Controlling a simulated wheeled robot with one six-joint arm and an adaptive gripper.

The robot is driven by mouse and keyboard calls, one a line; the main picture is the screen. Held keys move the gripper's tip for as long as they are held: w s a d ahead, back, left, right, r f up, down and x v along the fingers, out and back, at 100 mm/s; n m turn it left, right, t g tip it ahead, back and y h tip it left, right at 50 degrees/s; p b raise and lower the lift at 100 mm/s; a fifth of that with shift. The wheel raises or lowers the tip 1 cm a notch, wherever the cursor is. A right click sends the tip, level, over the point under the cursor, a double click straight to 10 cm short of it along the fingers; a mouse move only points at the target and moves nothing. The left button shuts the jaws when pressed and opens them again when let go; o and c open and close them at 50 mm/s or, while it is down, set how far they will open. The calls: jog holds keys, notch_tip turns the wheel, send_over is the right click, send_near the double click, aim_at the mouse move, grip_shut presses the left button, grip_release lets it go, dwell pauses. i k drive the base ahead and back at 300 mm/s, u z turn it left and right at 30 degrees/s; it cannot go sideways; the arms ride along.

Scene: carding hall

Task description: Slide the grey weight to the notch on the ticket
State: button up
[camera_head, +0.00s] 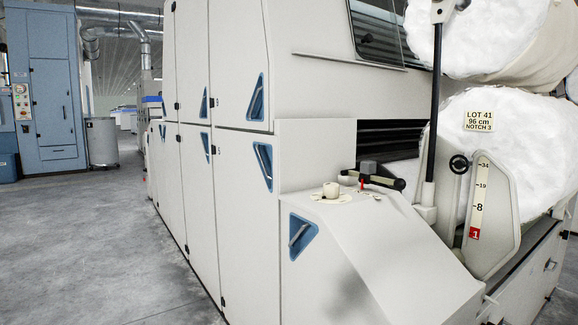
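The ticket (478,121) is a cream label on the white fibre roll at the right, reading "LOT 41, 96 cm, NOTCH 3". A short dark lever (386,181) lies on top of the machine's sloped cover at centre right. A small dark grey block (367,167) sits at the lever and may be the grey weight; I cannot tell for sure. A small red mark (362,182) shows just below the block. Any notches on the lever are too small to make out. My gripper is not in view.
A pale plate (480,205) at the right carries a scale with 34, 19, 8 and a red 1, beside a black handwheel (459,164). A black upright rod (435,95) stands right of the lever. A cream knob (330,189) is left of it. Grey floor (80,240) is clear at left.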

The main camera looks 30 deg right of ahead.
aim_at(367, 167)
jog(key=u, duration=0.85)
jog(key=k, duration=0.9)
jog(key=z, duration=1.55)
jog(key=i, duration=0.35)
jog(key=u, duration=0.05)
